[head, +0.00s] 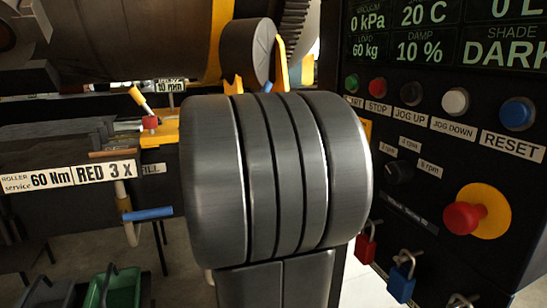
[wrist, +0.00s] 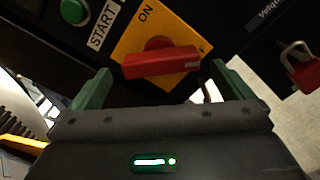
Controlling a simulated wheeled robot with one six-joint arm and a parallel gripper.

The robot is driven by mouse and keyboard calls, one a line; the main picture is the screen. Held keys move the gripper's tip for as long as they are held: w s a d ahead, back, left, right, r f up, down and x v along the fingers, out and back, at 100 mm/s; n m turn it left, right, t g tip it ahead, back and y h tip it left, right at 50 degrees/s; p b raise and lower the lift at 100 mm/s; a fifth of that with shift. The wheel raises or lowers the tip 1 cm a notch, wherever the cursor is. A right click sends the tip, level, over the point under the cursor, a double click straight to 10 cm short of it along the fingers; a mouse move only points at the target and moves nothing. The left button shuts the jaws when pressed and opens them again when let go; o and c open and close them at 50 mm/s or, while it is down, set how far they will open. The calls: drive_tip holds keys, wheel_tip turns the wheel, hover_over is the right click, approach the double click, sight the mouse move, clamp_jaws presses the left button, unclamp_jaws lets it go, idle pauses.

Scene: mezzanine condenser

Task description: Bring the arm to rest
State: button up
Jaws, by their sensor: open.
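My gripper (wrist: 160,68) shows in the wrist view with its two green fingers wide apart and nothing between them that I can see it hold. Beyond the fingertips is a red rotary handle (wrist: 162,63) on a yellow plate (wrist: 140,36). The handle lies nearly level across the picture, and the plate reads ON at its upper left. I cannot tell whether the fingers touch the handle; gaps show at both of its ends. In the head view a large grey joint of my arm fills the middle, and I cannot make out my gripper there.
A control panel (head: 440,170) stands close on the right, with push buttons, a red emergency stop (head: 464,218) and hanging padlocks (head: 402,277). Rollers and a yellow bracket (head: 160,130) lie behind and left of my arm. A green bin (head: 122,290) is at lower left.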

drive_tip(key=v, duration=0.8)
drive_tip(key=x, duration=1.4)
drive_tip(key=shift+s+p, duration=0.1)
drive_tip(key=shift+p, duration=0.2)
drive_tip(key=shift+d+r+p, duration=0.1)
drive_tip(key=shift+r+p, duration=0.15)
drive_tip(key=shift+p, duration=0.3)
drive_tip(key=shift+n+p, duration=0.7)
drive_tip(key=shift+p, duration=0.2)
drive_tip(key=n+p, duration=0.1)
drive_tip(key=p, duration=0.2)
drive_tip(key=n+p, duration=0.2)
drive_tip(key=p, duration=0.1)
drive_tip(key=shift+w+r+n, duration=0.1)
drive_tip(key=shift+w+n, duration=0.1)
drive_tip(key=shift+n, duration=0.1)
drive_tip(key=n+p, duration=0.4)
drive_tip(key=p, duration=0.2)
drive_tip(key=shift+w+p, duration=0.1)
drive_tip(key=shift+p, duration=0.3)
drive_tip(key=shift+a+f+n, duration=0.3)
drive_tip(key=shift+a, duration=0.25)
drive_tip(key=shift+r, duration=0.15)
